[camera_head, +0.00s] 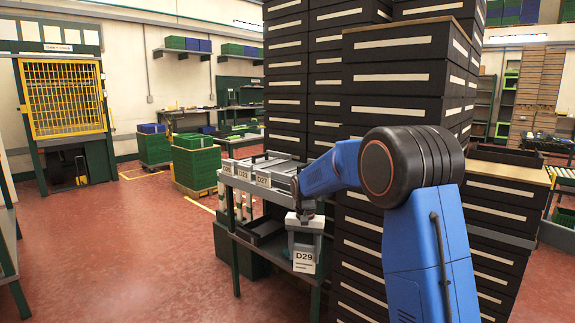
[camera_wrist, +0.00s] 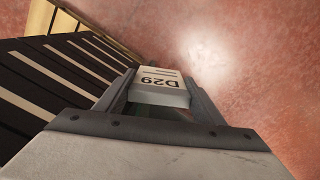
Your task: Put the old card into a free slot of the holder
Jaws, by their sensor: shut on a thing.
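The holder (camera_head: 262,172) is on the grey bench top, to the left of and above my gripper. White cards marked D25, D23 and D27 show along its front. Its slots are too small to make out, and my arm hides part of its right side.
Tall black drawer cabinets (camera_head: 395,75) stand close to the right of my gripper and behind my arm. The green-legged bench (camera_head: 236,262) has a lower shelf with a dark tray (camera_head: 262,229). Green crates (camera_head: 196,163) stand farther back. The red floor (camera_head: 110,260) at left is clear.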

